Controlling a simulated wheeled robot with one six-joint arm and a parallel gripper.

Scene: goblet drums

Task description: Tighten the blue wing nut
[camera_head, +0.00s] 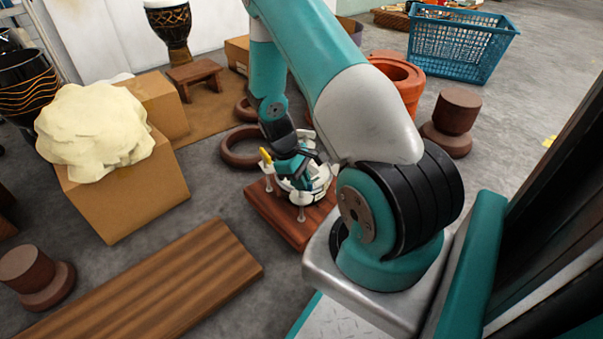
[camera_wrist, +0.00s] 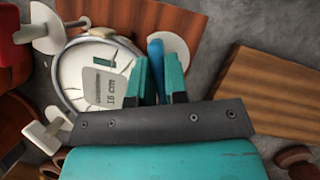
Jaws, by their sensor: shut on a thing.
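The blue wing nut (camera_wrist: 155,52) shows as a narrow upright blue piece between my gripper's two teal fingers in the wrist view. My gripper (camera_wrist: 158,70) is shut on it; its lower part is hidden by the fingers. A white disc (camera_wrist: 178,48) sits just right of it.
A yellow piece (camera_head: 266,155) stands at the fixture's left. A red part (camera_wrist: 12,35) is at the wrist view's left edge. A wooden plank (camera_head: 150,285), a box with a cream heap (camera_head: 95,130) and a brown ring (camera_head: 240,147) lie around. Grey floor is clear between.

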